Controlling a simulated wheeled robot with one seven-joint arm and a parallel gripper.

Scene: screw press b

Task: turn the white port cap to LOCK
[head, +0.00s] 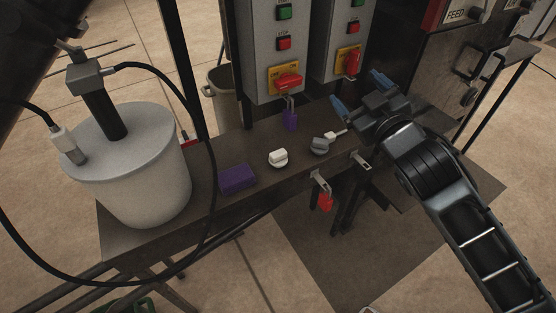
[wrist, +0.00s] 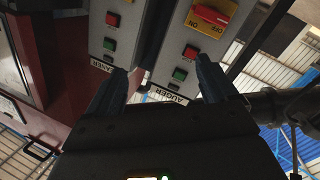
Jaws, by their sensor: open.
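The white port cap (head: 279,157) is a small white knob on the dark bench top, left of my gripper in the head view. A LOCK mark is too small to make out. My gripper (head: 358,92) is open, with its two blue fingers apart and nothing between them. It is raised above the right part of the bench, clear of the cap. In the wrist view my gripper (wrist: 160,82) faces the control boxes, and the white cap is not in that view.
A grey knob (head: 319,146) and a purple block (head: 237,179) sit either side of the cap. A red padlock (head: 325,201) hangs at the bench's front edge. A large white bucket (head: 140,180) stands at left.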

